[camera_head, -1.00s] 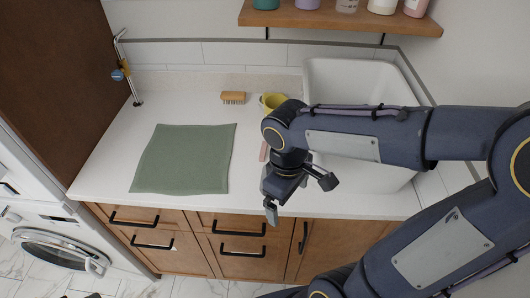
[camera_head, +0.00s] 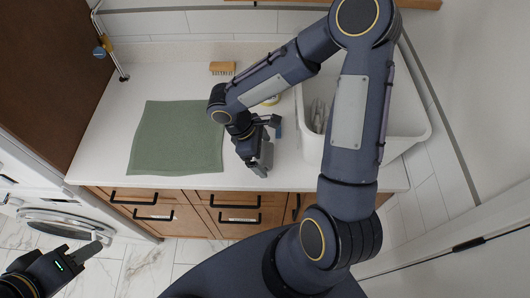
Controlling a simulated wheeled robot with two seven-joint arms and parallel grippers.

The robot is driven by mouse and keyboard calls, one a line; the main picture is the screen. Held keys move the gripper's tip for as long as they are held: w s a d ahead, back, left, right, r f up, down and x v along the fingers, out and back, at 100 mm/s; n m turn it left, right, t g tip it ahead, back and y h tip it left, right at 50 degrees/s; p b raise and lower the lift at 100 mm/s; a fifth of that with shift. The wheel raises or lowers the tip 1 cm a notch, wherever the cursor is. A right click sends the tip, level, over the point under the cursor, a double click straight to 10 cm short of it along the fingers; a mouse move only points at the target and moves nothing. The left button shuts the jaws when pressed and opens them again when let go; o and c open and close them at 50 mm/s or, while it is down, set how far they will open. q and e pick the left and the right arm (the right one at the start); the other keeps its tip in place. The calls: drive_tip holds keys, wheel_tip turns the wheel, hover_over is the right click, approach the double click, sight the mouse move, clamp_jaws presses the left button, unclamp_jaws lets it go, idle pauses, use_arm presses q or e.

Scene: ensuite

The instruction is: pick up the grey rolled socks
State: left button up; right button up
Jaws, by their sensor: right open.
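I cannot make out the grey rolled socks in the head view. My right gripper (camera_head: 268,146) is open and empty above the front part of the white counter (camera_head: 105,120), right of the green cloth (camera_head: 178,138). My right arm hides part of the counter and of the white tub (camera_head: 408,125). Some small greyish shapes (camera_head: 318,115) show inside the tub, too unclear to name. My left gripper (camera_head: 84,254) is at the lower left, in front of the washing machine; whether its jaws are apart is unclear.
A wooden brush (camera_head: 222,68) lies at the back of the counter. A tap-like metal stand (camera_head: 108,50) is at the back left. Drawers with black handles (camera_head: 235,217) are below. The counter's left part is clear.

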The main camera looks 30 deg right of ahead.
drive_tip(key=shift+s+d+f, duration=0.15)
drive_tip(key=shift+d+f, duration=0.05)
drive_tip(key=shift+f, duration=0.45)
drive_tip(key=c, duration=1.1)
drive_tip(key=shift+o, duration=0.2)
drive_tip(key=shift+r, duration=0.1)
